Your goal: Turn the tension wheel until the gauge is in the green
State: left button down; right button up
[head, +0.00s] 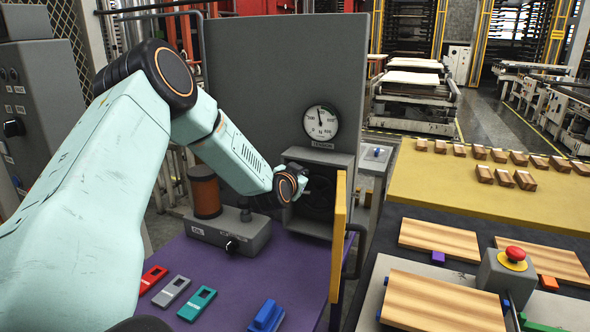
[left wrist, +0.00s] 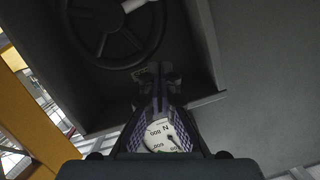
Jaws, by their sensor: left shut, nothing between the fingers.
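The tension wheel (left wrist: 100,45) is a dark spoked wheel recessed in a grey box, at the upper left of the left wrist view. In the head view it is mostly lost in the dark box behind my wrist. The round white gauge (head: 321,123) is on the grey panel above the box. Part of the gauge also shows in the left wrist view (left wrist: 160,138). My left gripper (left wrist: 158,74) is shut and empty, with its fingertips beside the wheel's rim; whether they touch cannot be told.
A yellow panel (head: 338,235) stands at the right of the box. A grey control unit (head: 229,229) stands on the purple table, with coloured tags (head: 171,291) and a blue block (head: 267,316) in front. Wooden boards (head: 440,238) and a red emergency button (head: 515,254) are at right.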

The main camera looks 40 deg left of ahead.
pick_arm(q)
jog(key=s+d+r+n+p, duration=0.3)
jog(key=s+d+r, duration=0.1)
jog(key=s, duration=0.4)
jog(key=shift+s+d+r+n+t+h, duration=0.2)
jog(key=shift+d+n+t+h, duration=0.1)
jog(key=shift+d+n+t, duration=0.15)
jog(key=shift+d, duration=0.1)
dwell(0.4)
jog(key=c, duration=2)
grip_release()
jog(key=shift+c, duration=0.2)
